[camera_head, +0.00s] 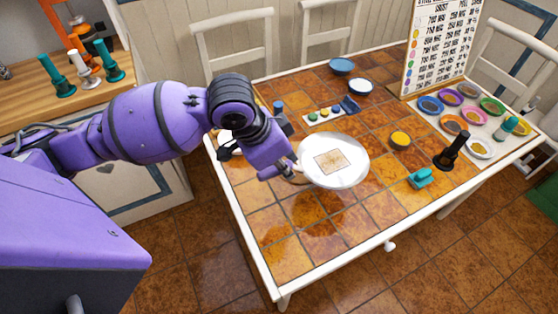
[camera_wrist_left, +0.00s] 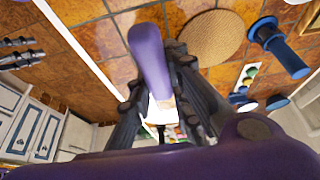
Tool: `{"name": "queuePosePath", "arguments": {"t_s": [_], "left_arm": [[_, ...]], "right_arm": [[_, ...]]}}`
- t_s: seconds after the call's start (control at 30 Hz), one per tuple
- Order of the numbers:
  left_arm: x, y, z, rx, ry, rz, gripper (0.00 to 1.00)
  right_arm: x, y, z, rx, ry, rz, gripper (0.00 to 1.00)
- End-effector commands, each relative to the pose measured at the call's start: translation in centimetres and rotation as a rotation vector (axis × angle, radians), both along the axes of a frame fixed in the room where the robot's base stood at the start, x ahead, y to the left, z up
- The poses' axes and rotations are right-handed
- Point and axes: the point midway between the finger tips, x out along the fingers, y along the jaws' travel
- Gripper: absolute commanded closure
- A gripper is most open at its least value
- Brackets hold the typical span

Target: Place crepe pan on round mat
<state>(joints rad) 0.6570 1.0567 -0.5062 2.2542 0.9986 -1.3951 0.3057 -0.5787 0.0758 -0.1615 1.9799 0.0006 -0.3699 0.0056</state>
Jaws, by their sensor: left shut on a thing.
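The crepe pan (camera_head: 352,174) appears in the head view as a white disc with a brown square in its middle. My left gripper (camera_head: 288,170) is at the pan's left edge, shut on its handle. A long purple piece (camera_wrist_left: 150,55) shows between the fingers in the left wrist view, with a small white patch beyond. A dark round patch on the tiles below suggests the pan is held above the table. The round mat (camera_wrist_left: 215,38), tan and flat, lies on the tiles in the left wrist view. My right gripper is out of view.
A blue upright item (camera_wrist_left: 278,45) stands right beside the mat. A small palette (camera_head: 330,112), blue bowls (camera_head: 341,66), a yellow item (camera_head: 400,140), a black upright item (camera_head: 451,150) and a tray of coloured dishes stand around. The table's front left is clear.

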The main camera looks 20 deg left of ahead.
Motion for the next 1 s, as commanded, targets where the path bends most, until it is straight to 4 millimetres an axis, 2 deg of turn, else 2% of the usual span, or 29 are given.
{"name": "queuePosePath", "arguments": {"t_s": [0.03,0.2,0.27,0.4,0.53,0.77,0.83,1.0], "left_arm": [[0.7,1.3,-0.6,0.005,0.002,0.009,1.00],[3.0,4.9,-2.4,0.004,0.001,0.010,1.00],[3.8,6.1,-3.0,0.004,0.001,0.010,1.00],[4.9,7.9,-5.8,0.001,0.003,0.007,1.00],[5.7,9.0,-7.4,0.001,0.000,0.007,1.00],[6.2,9.8,-8.5,0.000,0.000,0.004,1.00],[6.4,10.3,-9.3,0.001,0.002,0.006,1.00],[6.3,10.1,-11.8,0.001,0.001,0.003,1.00]], "right_arm": [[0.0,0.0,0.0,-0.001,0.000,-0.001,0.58],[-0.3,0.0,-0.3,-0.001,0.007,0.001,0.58],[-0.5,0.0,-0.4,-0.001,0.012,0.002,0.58],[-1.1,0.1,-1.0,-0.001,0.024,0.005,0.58],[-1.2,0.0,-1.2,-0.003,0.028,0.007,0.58],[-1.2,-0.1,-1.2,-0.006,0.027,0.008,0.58],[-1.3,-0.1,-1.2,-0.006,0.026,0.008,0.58],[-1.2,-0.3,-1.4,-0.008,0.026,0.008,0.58]]}}
